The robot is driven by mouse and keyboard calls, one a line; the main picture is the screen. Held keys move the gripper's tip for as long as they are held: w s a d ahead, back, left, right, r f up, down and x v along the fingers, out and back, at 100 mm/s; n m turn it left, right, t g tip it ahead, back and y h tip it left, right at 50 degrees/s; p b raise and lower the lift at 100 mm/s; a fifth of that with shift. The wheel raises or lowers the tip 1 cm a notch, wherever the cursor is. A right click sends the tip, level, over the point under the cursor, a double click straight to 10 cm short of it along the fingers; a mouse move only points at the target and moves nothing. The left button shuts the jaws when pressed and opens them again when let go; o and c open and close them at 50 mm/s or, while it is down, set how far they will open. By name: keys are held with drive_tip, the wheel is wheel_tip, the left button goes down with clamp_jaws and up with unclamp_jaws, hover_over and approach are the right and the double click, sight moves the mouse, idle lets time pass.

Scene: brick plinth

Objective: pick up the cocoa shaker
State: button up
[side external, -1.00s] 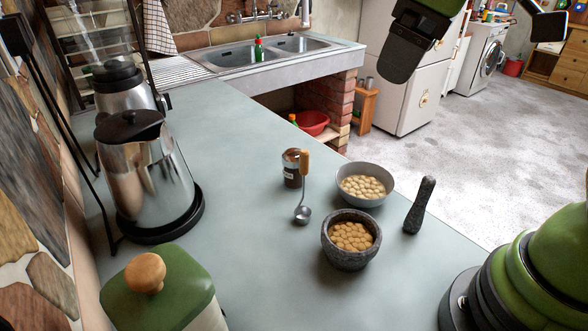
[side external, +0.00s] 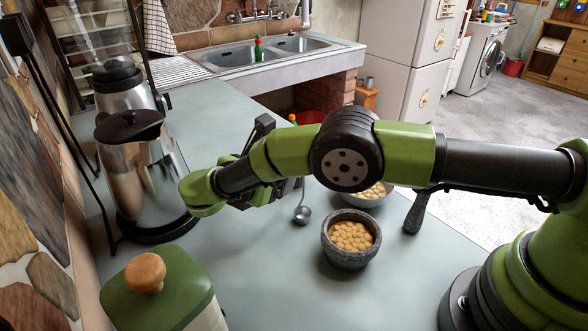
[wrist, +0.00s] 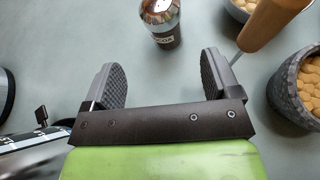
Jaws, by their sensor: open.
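In the side view my arm hides the shaker, and my gripper is partly hidden behind the arm links.
A wooden-handled ladle (wrist: 275,22) is close by the right finger; its scoop (side external: 302,215) shows in the side view. A stone mortar (side external: 350,256) and a bowl (side external: 368,200) hold nuts or chickpeas. A pestle (side external: 416,212), steel pot (side external: 140,170) and green canister (side external: 165,295) stand around.

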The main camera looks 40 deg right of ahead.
drive_tip(key=shift+s+f+n+h, duration=0.15)
drive_tip(key=shift+s+f, duration=0.05)
drive_tip(key=shift+f, duration=0.3)
drive_tip(key=shift+s+f+n+h, duration=0.15)
drive_tip(key=shift+f, duration=0.35)
drive_tip(key=x, duration=0.4)
drive_tip(key=shift+d+f, duration=0.1)
drive_tip(key=x, duration=0.5)
drive_tip(key=shift+w+d, duration=0.3)
drive_tip(key=shift+w, duration=0.05)
drive_tip(key=shift+c, duration=0.5)
drive_tip(key=c, duration=1)
